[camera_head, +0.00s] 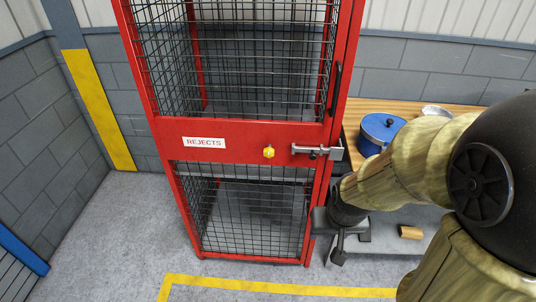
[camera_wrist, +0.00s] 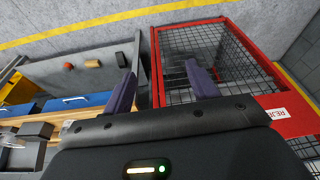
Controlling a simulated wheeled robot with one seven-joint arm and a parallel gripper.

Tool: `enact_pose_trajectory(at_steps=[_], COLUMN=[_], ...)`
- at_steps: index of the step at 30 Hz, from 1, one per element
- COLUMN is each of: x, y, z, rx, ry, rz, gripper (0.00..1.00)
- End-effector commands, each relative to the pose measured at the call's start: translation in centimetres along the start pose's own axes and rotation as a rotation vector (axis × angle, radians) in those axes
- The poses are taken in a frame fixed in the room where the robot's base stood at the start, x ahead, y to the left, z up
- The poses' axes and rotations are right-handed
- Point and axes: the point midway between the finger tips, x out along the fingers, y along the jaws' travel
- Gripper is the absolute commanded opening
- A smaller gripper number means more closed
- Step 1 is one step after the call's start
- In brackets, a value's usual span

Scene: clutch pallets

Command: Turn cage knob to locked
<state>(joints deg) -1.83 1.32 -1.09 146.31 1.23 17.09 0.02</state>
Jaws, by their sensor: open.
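The red cage (camera_head: 237,140) has black mesh and a white REJECTS label (camera_head: 204,142) on its middle rail. The small yellow knob (camera_head: 268,152) sits on that rail, right of the label. A grey sliding latch (camera_head: 318,151) is right of the knob, at the door's edge. My gripper (camera_head: 350,249) is low, beside the cage's lower right edge, apart from the knob. In the wrist view my gripper (camera_wrist: 161,86) has its two fingers spread with nothing between them. The cage (camera_wrist: 225,62) and label (camera_wrist: 277,113) show there; I cannot make out the knob.
A wooden bench (camera_head: 362,105) stands right of the cage with a blue lidded pot (camera_head: 382,128) and a pale bowl (camera_head: 437,110). A brown block (camera_head: 411,232) lies on the lower shelf. Yellow floor tape (camera_head: 270,287) runs before the cage.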

Motion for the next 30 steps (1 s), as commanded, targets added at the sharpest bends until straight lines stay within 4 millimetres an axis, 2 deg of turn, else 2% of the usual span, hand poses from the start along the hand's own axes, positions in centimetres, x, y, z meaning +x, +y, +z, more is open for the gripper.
enact_pose_trajectory(at_steps=[5,9,12,16,18,22,27,30], x=[4.8,9.1,11.7,14.2,15.1,15.6,14.4,13.6], y=[-2.3,-4.5,-5.8,-7.6,-8.7,-11.2,-14.3,-15.2], z=[-3.4,-7.2,-9.7,-12.5,-13.8,-15.7,-16.7,-16.9], rx=[0.02,0.043,0.049,0.034,0.014,-0.045,-0.125,-0.147], ry=[0.129,0.295,0.427,0.617,0.729,0.955,1.202,1.275], rz=[-0.02,-0.008,0.022,0.076,0.108,0.166,0.211,0.22], gripper=[0.58,0.58,0.58,0.58,0.58,0.58,0.58,0.58])
